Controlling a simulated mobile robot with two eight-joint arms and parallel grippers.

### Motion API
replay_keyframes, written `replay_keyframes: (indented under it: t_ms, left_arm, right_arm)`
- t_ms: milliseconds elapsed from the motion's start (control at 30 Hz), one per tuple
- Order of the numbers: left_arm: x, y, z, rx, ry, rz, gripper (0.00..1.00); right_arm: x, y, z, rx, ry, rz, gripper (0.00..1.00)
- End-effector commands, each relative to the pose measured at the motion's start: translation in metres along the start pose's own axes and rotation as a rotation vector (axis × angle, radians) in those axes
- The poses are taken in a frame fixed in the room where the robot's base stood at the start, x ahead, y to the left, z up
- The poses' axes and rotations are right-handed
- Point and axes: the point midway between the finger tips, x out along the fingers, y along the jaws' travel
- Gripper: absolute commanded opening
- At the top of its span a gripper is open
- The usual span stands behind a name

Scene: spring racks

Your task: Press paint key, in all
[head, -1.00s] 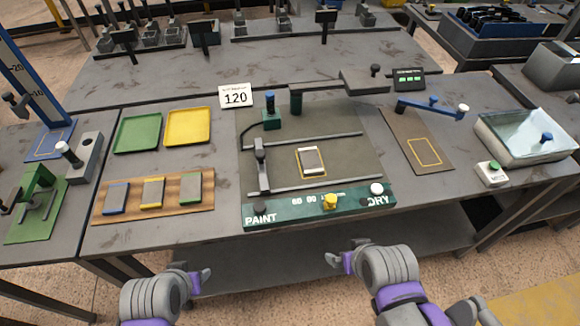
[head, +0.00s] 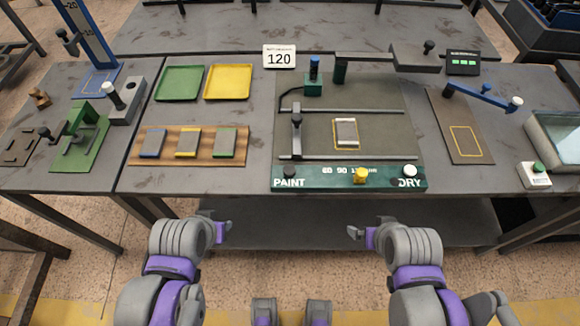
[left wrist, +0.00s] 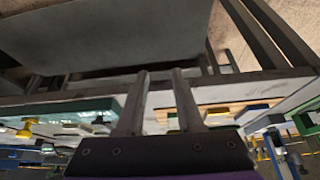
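The paint key is a black round knob (head: 289,172) above the word PAINT at the left end of the green panel (head: 330,184) on the bench's front edge. A yellow knob (head: 361,175) and a white knob (head: 410,171) by the word DRY share this panel. My left gripper (head: 218,230) is in front of the bench edge, below and left of the paint key, apart from it. In the left wrist view its two fingers (left wrist: 160,102) are apart with nothing between. My right gripper (head: 362,234) is in front of the bench, below the panel; its finger gap looks open and empty.
Behind the panel, a framed plate (head: 346,132) lies between two rails under a post. A wooden board (head: 205,159) with several small blocks and green (head: 180,82) and yellow (head: 228,82) trays are left. A shelf sits below the bench.

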Motion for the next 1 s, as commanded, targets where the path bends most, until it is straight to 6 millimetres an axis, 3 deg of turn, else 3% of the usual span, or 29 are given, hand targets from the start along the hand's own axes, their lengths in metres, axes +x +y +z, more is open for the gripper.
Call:
replay_keyframes:
  t_ms: [33,167,200,1000]
  left_arm:
    - [0.0,0.0,0.0,0.0,0.0,0.0,0.25]
    - [0.0,0.0,0.0,0.0,0.0,0.0,0.01]
    - [0.0,0.0,0.0,0.0,0.0,0.0,0.0]
    - [0.0,0.0,0.0,0.0,0.0,0.0,0.0]
  right_arm:
    - [0.0,0.0,0.0,0.0,0.0,0.0,1.0]
    - [0.0,0.0,0.0,0.0,0.0,0.0,1.0]
    - [0.0,0.0,0.0,0.0,0.0,0.0,1.0]
    - [0.0,0.0,0.0,0.0,0.0,0.0,1.0]
